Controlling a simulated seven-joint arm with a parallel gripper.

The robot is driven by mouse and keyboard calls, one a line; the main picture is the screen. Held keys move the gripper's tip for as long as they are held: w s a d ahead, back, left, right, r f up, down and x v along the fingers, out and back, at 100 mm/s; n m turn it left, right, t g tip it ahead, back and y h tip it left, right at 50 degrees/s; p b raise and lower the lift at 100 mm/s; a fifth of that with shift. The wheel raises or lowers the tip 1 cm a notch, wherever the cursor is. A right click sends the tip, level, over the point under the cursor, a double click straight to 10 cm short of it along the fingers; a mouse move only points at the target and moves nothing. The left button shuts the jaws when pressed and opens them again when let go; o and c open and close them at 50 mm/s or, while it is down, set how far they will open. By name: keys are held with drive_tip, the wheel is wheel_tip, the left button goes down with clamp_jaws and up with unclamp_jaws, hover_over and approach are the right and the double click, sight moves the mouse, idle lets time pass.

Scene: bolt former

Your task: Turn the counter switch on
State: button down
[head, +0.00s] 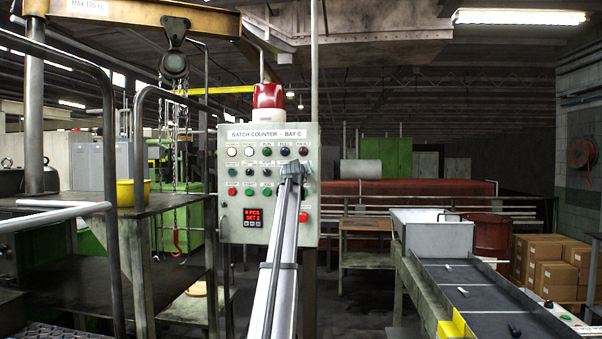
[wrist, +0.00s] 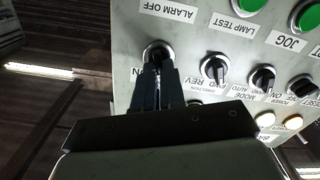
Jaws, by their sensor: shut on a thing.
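The grey control panel (head: 231,220) titled "BATCH COUNTER - BAY C" stands straight ahead. My gripper (head: 299,170) is at the panel's right side, in its row of rotary switches. In the wrist view, which sees the panel upside down, my gripper (wrist: 158,83) is shut on a rotary switch (wrist: 157,52) with a round metal collar. The fingers cover most of this switch, so its pointing direction cannot be told. Its name label is hidden behind the gripper; only an "N" shows beside it. The panel's display (head: 253,217) is lit with red characters.
A direction switch (wrist: 214,69) and a mode switch (wrist: 263,78) sit close beside the held one. Green buttons (wrist: 304,17) lie in the neighbouring row. A red beacon (head: 269,96) tops the panel.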

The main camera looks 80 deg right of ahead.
drive_tip(key=m, duration=1)
drive_tip(key=shift+s, duration=0.35)
drive_tip(key=shift+m, duration=0.3)
drive_tip(key=c, duration=1.2)
unclamp_jaws()
drive_tip(key=a, duration=1.3)
drive_tip(key=shift+a, duration=0.4)
